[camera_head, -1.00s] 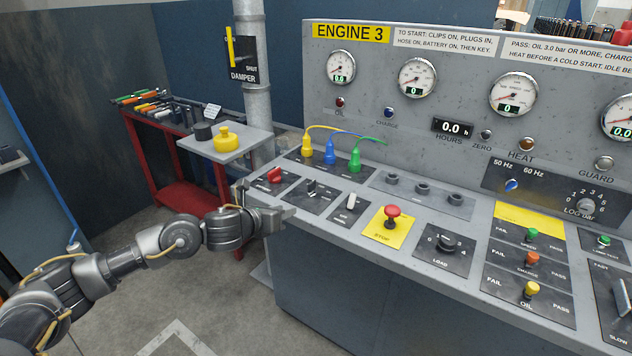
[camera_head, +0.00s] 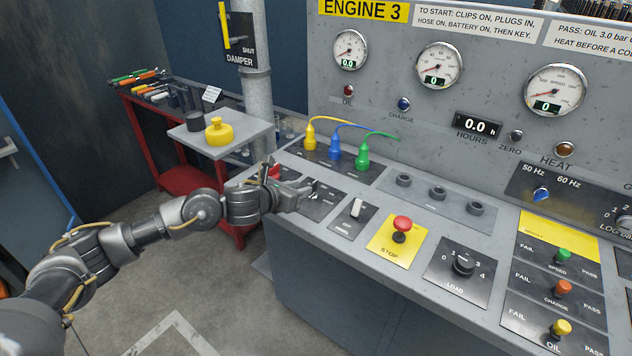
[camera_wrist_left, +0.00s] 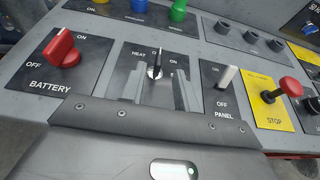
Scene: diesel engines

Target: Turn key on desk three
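The desk under the ENGINE 3 sign (camera_head: 365,10) has a key panel between the battery and white panel switches. My left gripper (camera_wrist_left: 160,90) is open, one finger showing to each side of the key and lower in the picture. I cannot tell whether they touch it. In the head view, my left gripper (camera_head: 312,196) is over the key panel and mostly hides the key. My right gripper is not in view.
The red battery switch (camera_wrist_left: 62,50) is left of the key; the white panel switch (camera_wrist_left: 228,77) is right of it. A red stop button (camera_head: 401,225) is further right. Yellow, blue and green plugs (camera_head: 335,148) stand behind. A small table (camera_head: 250,135) holds a yellow container.

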